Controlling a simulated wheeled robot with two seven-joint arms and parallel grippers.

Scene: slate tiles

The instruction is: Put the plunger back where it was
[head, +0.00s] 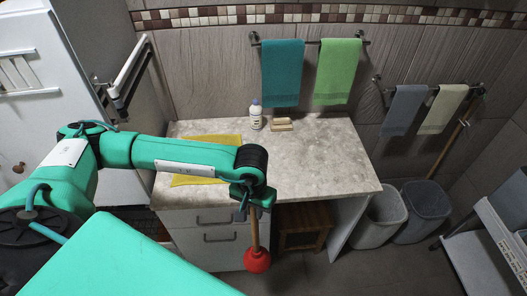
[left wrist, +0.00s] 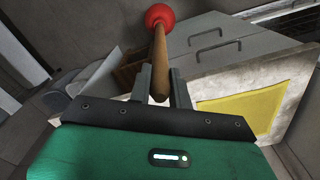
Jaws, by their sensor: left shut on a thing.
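The plunger has a wooden handle and a red cup (head: 257,260). My left gripper (head: 250,203) is shut on the upper part of the handle, and the plunger hangs cup down in front of the counter's drawers. In the left wrist view the plunger (left wrist: 159,50) runs away from between the two fingers (left wrist: 159,85), with the red cup at the far end. The cup appears clear of the gripper; whether it touches the floor I cannot tell. My right gripper is not in view.
A stone-topped counter (head: 320,165) holds a yellow cloth (head: 205,178), a white bottle (head: 256,116) and soap bars (head: 281,124). A wooden stool (head: 304,225) stands under it. Two bins (head: 380,216) are at its right. A wooden-handled pole (head: 448,145) leans in the corner.

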